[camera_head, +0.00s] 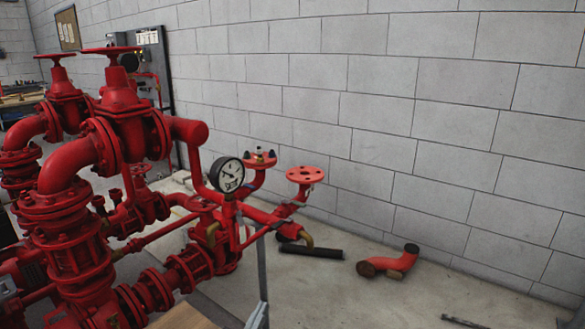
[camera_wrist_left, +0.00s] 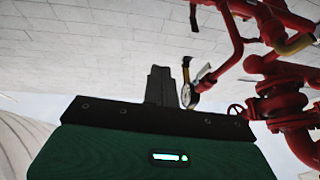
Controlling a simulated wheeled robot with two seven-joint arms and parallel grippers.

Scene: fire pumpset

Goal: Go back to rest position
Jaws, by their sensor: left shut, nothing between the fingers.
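My left gripper (camera_wrist_left: 172,78) shows in the left wrist view as dark fingers rising past the edge of its green and black body. It is shut and empty. The red pumpset (camera_head: 110,200), with pipes, flanges and handwheels, fills the left half of the head view. Its round white pressure gauge (camera_head: 227,175) faces me. In the left wrist view, red pipes (camera_wrist_left: 285,95) and the gauge (camera_wrist_left: 188,96) appear tilted, beyond and to the right of the fingers; the distance between them is unclear. My right gripper is not in view.
A red pipe elbow (camera_head: 392,262) and a dark bar (camera_head: 311,250) lie on the floor before the grey block wall (camera_head: 400,120). A thin grey post (camera_head: 262,270) stands at the lower middle. Floor at the lower right is mostly clear.

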